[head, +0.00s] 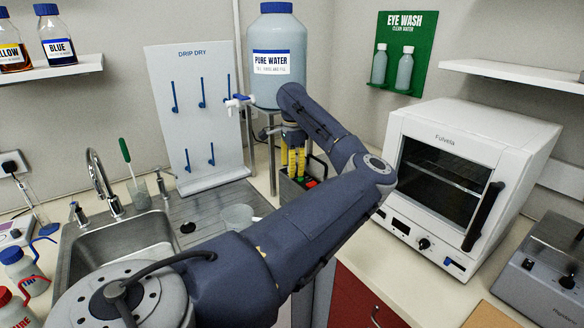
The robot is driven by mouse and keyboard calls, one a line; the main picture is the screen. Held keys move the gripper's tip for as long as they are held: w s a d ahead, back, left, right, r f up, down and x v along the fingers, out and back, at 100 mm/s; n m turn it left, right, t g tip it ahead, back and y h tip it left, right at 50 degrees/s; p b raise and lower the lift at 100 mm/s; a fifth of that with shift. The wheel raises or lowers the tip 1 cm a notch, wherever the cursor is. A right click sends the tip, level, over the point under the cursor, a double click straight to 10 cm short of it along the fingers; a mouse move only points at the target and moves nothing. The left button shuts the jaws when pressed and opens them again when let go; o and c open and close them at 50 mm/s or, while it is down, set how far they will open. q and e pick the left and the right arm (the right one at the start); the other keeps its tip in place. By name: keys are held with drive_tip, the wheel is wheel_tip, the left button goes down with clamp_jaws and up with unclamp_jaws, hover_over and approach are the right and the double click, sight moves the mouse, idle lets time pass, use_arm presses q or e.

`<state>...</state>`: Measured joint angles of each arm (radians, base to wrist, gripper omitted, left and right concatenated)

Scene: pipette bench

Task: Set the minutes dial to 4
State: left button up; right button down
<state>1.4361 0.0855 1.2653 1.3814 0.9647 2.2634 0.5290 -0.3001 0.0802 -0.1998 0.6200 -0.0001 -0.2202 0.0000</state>
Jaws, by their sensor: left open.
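No dial in view has a readable minutes label. A small black knob (424,243) sits on the lower front panel of the white Fulvela oven (470,135), right of a small dark display (400,227). A second dark knob (567,282) is on the grey device (540,265) at the right edge. Their settings are too small to read. My left gripper (292,148) is open at the back of the bench, below the pure water tank and well left of both knobs. Its fingertips are hard to make out against yellow upright pieces there. My right gripper is out of view.
The pure water tank (278,50) with its tap stands behind my left gripper. A dark box (297,190) with coloured tops is below it. The drip-dry rack (193,110) and sink (118,250) are left. A black oven door handle (483,215) juts forward.

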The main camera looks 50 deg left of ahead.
use_arm(q)
drive_tip(key=shift+c, duration=0.5)
clamp_jaws()
drive_tip(key=m, duration=0.4)
drive_tip(key=shift+m, duration=0.4)
drive_tip(key=shift+o, duration=0.5)
unclamp_jaws()
